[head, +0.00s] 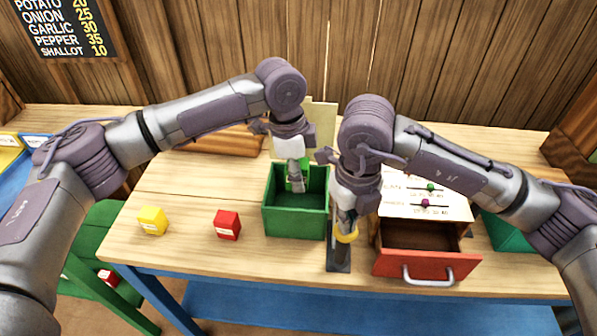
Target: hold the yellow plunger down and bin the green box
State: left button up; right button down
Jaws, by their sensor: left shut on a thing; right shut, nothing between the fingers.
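My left gripper (297,181) reaches over the open green bin (296,225) and is shut on the green box (305,166). The box is mostly hidden by the fingers and shows as bright green at the bin's mouth, near its back wall. I cannot tell whether it touches the bin. My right gripper (345,219) is shut and empty, pointing down onto the yellow plunger (347,236), which stands on a dark base right of the bin. The gripper seems to touch the plunger top; how far down the plunger is cannot be told.
A yellow cube (152,220) and a red cube (227,225) lie left of the bin. A red drawer (425,266) stands open right of the plunger, below a white panel with beads (440,207). A green stool (95,258) is at lower left. The front left tabletop is free.

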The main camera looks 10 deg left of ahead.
pick_arm(q)
jog(key=o, duration=1.3)
jog(key=shift+c, duration=0.2)
jog(key=r, duration=0.4)
jog(key=a+r, duration=0.1)
jog(key=r, duration=0.7)
jog(key=shift+a, duration=0.35)
notch_tip(320, 180, up, 4)
jog(key=p, duration=0.4)
jog(key=shift+r+p, duration=0.2)
jog(key=shift+p, duration=0.1)
pick_arm(e)
notch_tip(320, 180, up, 10)
jog(key=shift+r, duration=0.15)
